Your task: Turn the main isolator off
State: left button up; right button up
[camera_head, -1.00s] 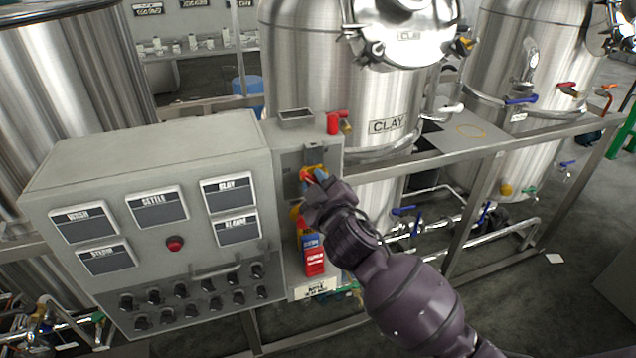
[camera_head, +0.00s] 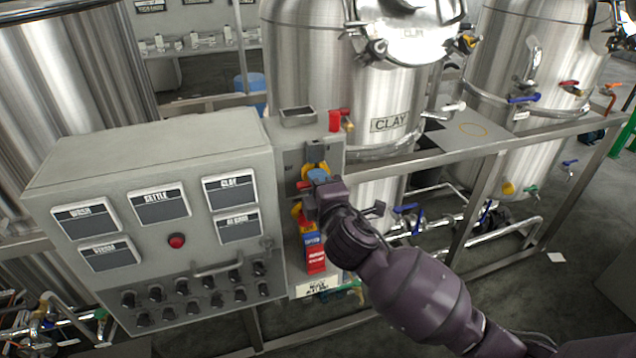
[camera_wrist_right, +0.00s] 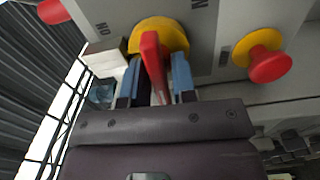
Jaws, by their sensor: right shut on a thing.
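The main isolator is a red handle on a yellow round base (camera_wrist_right: 170,35), set on a grey panel (camera_head: 292,157) to the right of the big control box. It also shows in the head view as a yellow patch (camera_head: 315,167), mostly hidden by my gripper. My right gripper (camera_wrist_right: 157,80) is shut on the red handle (camera_wrist_right: 153,62), with a blue-tipped finger on each side of it. In the head view my right gripper (camera_head: 317,180) reaches the panel from the lower right. My left gripper is not in view.
A red mushroom button on a yellow collar (camera_wrist_right: 268,62) sits close beside the isolator. Blue and red labels (camera_head: 315,258) are below it. The control box (camera_head: 150,160) is at left. Steel tanks (camera_head: 320,60) and a frame rail (camera_head: 480,150) stand behind and right.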

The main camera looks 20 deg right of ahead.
jog(key=shift+n, duration=0.3)
jog(key=o, duration=0.7)
jog(key=shift+s, duration=0.15)
jog(key=s+b, duration=0.1)
jog(key=s, duration=0.9)
jog(key=shift+s+d, duration=0.2)
jog(key=shift+s, duration=0.1)
